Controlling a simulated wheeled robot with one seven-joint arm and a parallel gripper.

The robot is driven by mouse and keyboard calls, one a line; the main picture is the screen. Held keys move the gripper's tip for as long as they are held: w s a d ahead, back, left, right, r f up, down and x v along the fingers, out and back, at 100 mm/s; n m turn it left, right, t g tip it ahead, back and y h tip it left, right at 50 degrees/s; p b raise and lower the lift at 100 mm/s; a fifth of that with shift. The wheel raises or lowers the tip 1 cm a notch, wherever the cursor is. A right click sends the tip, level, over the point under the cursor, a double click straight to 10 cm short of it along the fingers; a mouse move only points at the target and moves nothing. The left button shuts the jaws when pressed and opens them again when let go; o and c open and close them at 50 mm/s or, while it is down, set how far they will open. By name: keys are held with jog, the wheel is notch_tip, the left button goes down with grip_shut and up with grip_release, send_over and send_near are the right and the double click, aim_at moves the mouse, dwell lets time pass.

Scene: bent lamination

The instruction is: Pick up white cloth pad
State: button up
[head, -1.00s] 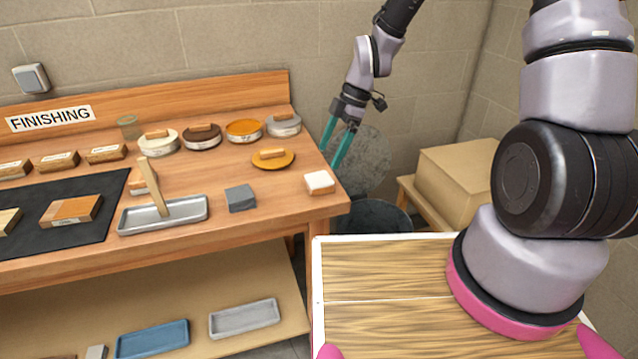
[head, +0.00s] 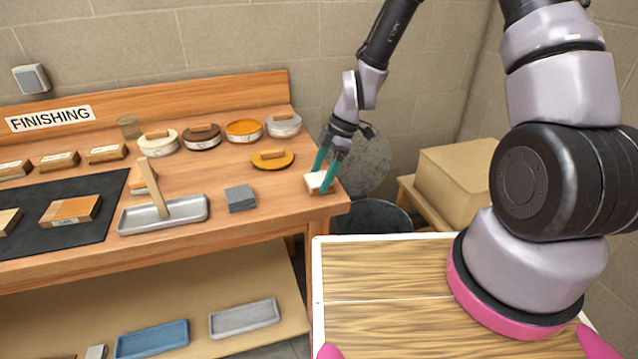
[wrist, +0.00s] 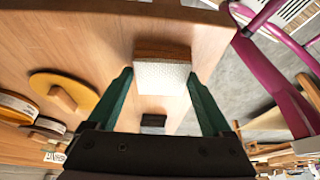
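The white cloth pad (head: 316,181) sits near the right end of the wooden workbench. It is a small block with a white textured face and a brown wooden side; it also shows in the wrist view (wrist: 163,78). My gripper (head: 323,187) has its two green fingers on either side of the pad. In the wrist view the fingers (wrist: 161,75) are open, with the pad between their tips and a gap visible on each side. The fingers partly hide the pad in the head view.
A grey block (head: 240,198) and a grey tray (head: 130,222) with a wooden-handled tool lie left of the pad. A yellow disc with a handle (head: 267,163) is behind it. The bench's right edge is close. A metal bin (head: 372,220) stands beyond it.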

aim_at(321, 178)
jog(key=c, duration=0.6)
jog(key=shift+o, duration=0.2)
notch_tip(321, 178, up, 10)
jog(key=o, duration=0.6)
jog(key=c, duration=0.3)
